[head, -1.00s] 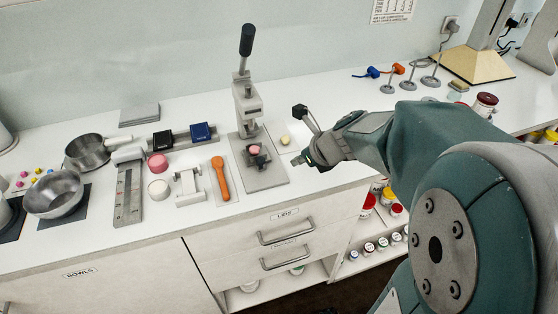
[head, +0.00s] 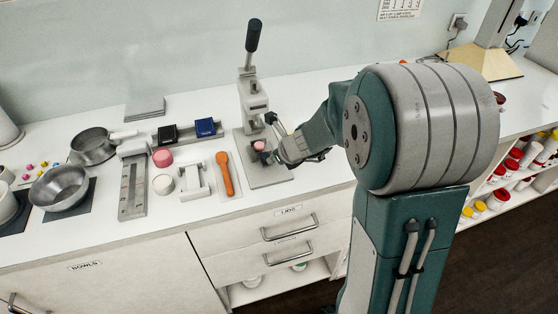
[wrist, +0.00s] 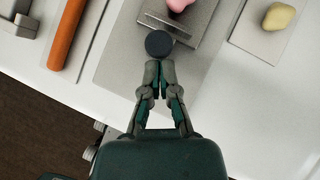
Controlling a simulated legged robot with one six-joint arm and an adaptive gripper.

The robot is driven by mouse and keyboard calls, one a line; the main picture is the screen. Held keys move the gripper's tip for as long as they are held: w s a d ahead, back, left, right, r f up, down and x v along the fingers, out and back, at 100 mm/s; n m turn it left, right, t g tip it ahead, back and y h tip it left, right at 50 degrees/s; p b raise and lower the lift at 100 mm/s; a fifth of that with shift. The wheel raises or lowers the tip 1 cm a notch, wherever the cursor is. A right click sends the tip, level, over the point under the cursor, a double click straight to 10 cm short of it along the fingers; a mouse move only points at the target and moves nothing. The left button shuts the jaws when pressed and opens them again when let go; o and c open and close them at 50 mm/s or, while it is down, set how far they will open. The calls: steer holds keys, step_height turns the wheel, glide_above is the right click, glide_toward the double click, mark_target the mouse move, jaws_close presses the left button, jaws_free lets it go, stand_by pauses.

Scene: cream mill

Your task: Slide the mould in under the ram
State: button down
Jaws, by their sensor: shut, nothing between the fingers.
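The mould (wrist: 171,25) is a small grey metal block with a dark round knob (wrist: 159,43) at its near edge and a pink lump (wrist: 180,5) on it, cut off by the top of the wrist view. It lies on the grey base plate (wrist: 118,65) of the hand press (head: 254,100). The pink lump also shows in the head view (head: 259,146). My gripper (wrist: 159,66) is shut and empty, its tips right at the knob; whether they touch it I cannot tell. The ram's lower end and its gap over the mould are hard to make out.
An orange-handled tool (head: 225,174) and a white stand (head: 191,182) lie left of the press. A yellow lump (wrist: 278,16) sits on a pale plate to the right. The counter's front edge is close below the base plate.

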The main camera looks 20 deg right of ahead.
mark_target(265, 150)
steer(key=w, duration=0.3)
steer(key=shift+w, duration=0.35)
steer(key=shift+w+d+r, duration=0.1)
steer(key=shift+w, duration=0.05)
